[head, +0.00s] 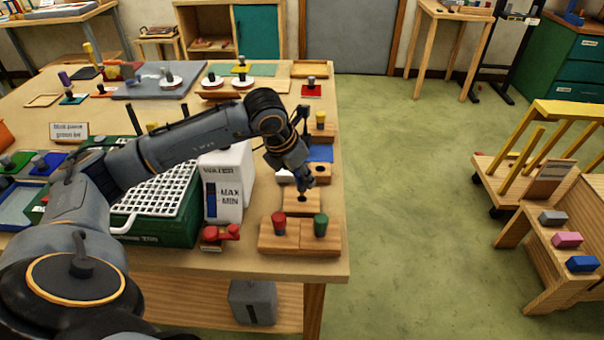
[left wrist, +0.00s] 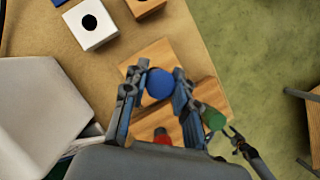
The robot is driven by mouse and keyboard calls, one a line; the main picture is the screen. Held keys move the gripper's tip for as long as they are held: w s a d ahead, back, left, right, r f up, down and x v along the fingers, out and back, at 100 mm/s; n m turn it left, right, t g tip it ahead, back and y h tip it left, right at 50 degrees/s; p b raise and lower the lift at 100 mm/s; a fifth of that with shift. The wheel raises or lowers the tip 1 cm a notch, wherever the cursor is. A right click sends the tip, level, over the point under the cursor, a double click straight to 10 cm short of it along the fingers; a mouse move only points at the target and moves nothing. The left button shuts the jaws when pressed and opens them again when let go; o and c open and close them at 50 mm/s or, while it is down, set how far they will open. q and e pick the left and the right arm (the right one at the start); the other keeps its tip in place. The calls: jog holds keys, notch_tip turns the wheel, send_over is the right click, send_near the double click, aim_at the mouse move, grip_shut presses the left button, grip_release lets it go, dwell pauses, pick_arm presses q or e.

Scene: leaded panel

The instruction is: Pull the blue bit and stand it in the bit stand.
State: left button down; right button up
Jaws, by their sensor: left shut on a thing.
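The blue bit (left wrist: 159,84) shows as a round blue top between the fingertips of my left gripper (left wrist: 158,88). In the head view my left gripper (head: 303,183) points down at a light wooden block (head: 290,207). A dark spot shows on that block, just below the fingertips; I cannot tell whether it is a hole or the bit's shank. Whether the bit is in the block or clear of it is hidden. In front stands a wider wooden stand (head: 299,247) with a red bit (head: 279,223) and a green bit (head: 320,225) upright.
A white block with a hole (left wrist: 90,22) and another wooden block (head: 321,172) sit behind. A white wax container (head: 226,180) and a red item (head: 221,234) stand to the left. The table's right edge is close; open floor lies beyond it.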

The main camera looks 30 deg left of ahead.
aim_at(302, 185)
dwell(0.3)
pick_arm(q)
jog(key=shift+f, duration=0.1)
dwell(0.4)
jog(key=shift+b, duration=0.3)
dwell(0.3)
jog(key=shift+b, duration=0.45)
dwell(0.6)
jog(key=shift+f+b, duration=1.6)
jog(key=c, duration=1)
grip_release()
